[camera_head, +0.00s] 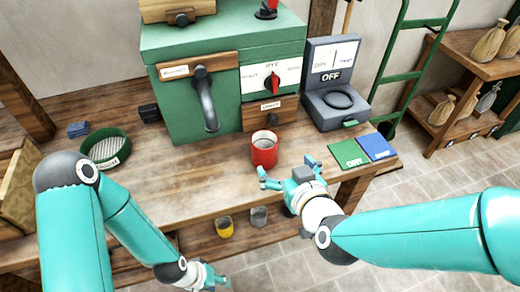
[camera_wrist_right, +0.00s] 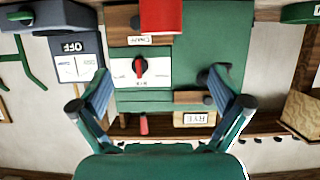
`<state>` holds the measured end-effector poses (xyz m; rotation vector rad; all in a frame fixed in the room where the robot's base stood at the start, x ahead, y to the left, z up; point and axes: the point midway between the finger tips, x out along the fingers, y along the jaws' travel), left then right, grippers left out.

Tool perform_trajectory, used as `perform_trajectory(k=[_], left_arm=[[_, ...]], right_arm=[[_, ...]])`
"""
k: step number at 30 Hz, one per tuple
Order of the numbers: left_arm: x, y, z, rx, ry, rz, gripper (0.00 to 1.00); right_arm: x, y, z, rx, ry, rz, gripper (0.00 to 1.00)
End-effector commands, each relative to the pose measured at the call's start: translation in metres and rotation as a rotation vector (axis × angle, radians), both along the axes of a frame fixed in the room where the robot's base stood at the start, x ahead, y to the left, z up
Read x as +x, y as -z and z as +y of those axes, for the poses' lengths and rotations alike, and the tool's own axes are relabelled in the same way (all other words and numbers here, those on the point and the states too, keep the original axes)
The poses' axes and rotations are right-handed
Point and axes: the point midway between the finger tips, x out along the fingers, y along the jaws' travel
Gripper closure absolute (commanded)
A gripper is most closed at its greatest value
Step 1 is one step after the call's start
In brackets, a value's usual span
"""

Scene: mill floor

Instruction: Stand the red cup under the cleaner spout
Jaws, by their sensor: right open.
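The red cup (camera_head: 264,150) stands upright on the wooden bench, in front of a small wooden drawer on the green machine. It also shows at the top edge of the right wrist view (camera_wrist_right: 160,15). A dark curved spout (camera_head: 208,102) comes out of the machine's front, left of and behind the cup; the label beside it is too small to read. My right gripper (camera_head: 285,168) is open and empty, just in front of and right of the cup, with its fingers toward it. My left gripper (camera_head: 208,279) is low in front of the bench, partly cut off.
A grey scale-like device reading OFF (camera_head: 334,85) stands right of the machine (camera_head: 215,40). Green (camera_head: 348,154) and blue (camera_head: 377,146) cards lie by the bench's right end. A round green sieve (camera_head: 105,149) sits left. The bench below the spout is clear.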

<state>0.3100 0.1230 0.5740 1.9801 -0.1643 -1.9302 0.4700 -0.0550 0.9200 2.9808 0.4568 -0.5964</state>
Motion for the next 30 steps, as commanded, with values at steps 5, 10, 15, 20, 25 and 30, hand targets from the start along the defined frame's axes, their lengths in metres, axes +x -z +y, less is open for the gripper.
perform_trajectory(k=[5,10,15,20,25,30], left_arm=[[0.000,-0.020,0.000,0.000,0.000,0.000,0.60],[0.000,-0.022,0.000,0.000,0.000,0.000,0.60],[0.000,-0.024,0.000,0.000,0.000,0.001,0.60],[0.000,-0.025,0.000,0.000,0.000,0.001,0.60],[0.000,-0.030,0.000,0.000,0.000,0.000,0.60],[0.000,-0.036,0.000,0.000,0.000,0.000,0.60]], right_arm=[[0.020,0.009,0.008,0.005,-0.005,0.004,0.00],[0.049,0.024,0.017,0.008,-0.005,0.001,0.00],[0.072,0.034,0.025,0.008,-0.006,0.001,0.00],[0.080,0.037,0.028,0.008,-0.008,0.000,0.00],[0.092,0.042,0.033,0.008,-0.008,0.003,0.00],[0.114,0.051,0.040,0.009,-0.007,0.001,0.00]])
